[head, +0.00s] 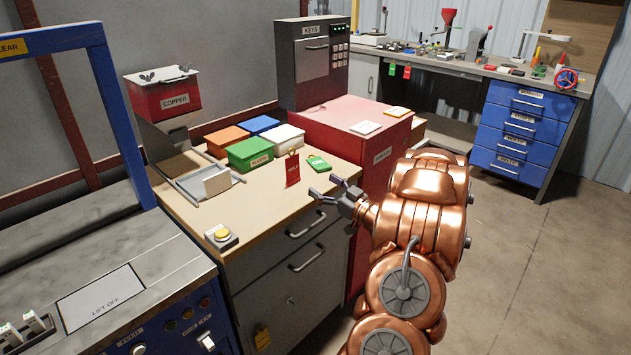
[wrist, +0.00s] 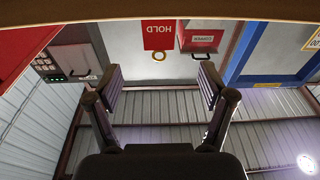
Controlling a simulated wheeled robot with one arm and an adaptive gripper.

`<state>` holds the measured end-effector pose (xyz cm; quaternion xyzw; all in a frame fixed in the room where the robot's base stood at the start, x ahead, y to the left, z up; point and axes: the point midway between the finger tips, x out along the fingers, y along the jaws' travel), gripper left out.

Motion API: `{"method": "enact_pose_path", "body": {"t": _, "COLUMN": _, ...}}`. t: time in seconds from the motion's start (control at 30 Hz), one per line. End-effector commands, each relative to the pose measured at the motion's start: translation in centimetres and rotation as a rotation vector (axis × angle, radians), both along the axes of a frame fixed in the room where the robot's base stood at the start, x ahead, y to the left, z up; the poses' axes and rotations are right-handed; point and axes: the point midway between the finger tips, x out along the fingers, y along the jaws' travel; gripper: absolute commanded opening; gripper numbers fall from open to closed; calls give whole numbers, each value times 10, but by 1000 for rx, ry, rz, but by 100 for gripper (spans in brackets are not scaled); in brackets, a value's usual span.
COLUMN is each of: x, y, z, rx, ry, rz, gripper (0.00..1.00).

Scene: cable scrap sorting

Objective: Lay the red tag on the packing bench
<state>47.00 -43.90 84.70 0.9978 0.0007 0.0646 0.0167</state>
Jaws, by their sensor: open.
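The red tag (head: 292,172), marked HOLD, stands upright on the wooden-topped bench (head: 262,205), near its front right part, with its ring at the top. In the wrist view, which is upside down, the red tag (wrist: 158,36) shows face-on beyond the fingertips, its lower edge at the wooden surface. My gripper (head: 324,187) is open and empty at the bench's front edge, to the right of the red tag and apart from it. Its two fingers also show spread in the wrist view (wrist: 160,82). A green tag (head: 318,162) lies flat just right of the red tag.
Orange, blue, green and white bins (head: 250,153) stand behind the tags. A grey tray (head: 200,190) and a yellow button box (head: 221,236) are at left. A red cabinet (head: 375,160) adjoins on the right. More tags (head: 399,71) hang at the far workbench. The bench's front middle is clear.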

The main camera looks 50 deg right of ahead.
Motion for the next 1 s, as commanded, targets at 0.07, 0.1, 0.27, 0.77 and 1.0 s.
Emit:
{"method": "enact_pose_path", "body": {"t": 0.07, "x": -6, "y": -1, "z": -1, "rx": 0, "ry": -1, "rz": -2, "gripper": 81}}
{"method": "enact_pose_path", "body": {"t": 0.1, "x": -8, "y": 0, "z": -1, "rx": 0, "ry": -1, "rz": -2, "gripper": 81}}
{"method": "enact_pose_path", "body": {"t": 0.27, "x": -11, "y": 0, "z": -1, "rx": 0, "ry": -2, "rz": -1, "gripper": 81}}
{"method": "enact_pose_path", "body": {"t": 0.77, "x": 47, "y": 7, "z": -7, "rx": -120, "ry": 295, "rz": -131, "gripper": 81}}
{"method": "enact_pose_path", "body": {"t": 1.0, "x": 63, "y": 21, "z": -8, "rx": -168, "ry": 494, "rz": -238, "gripper": 81}}
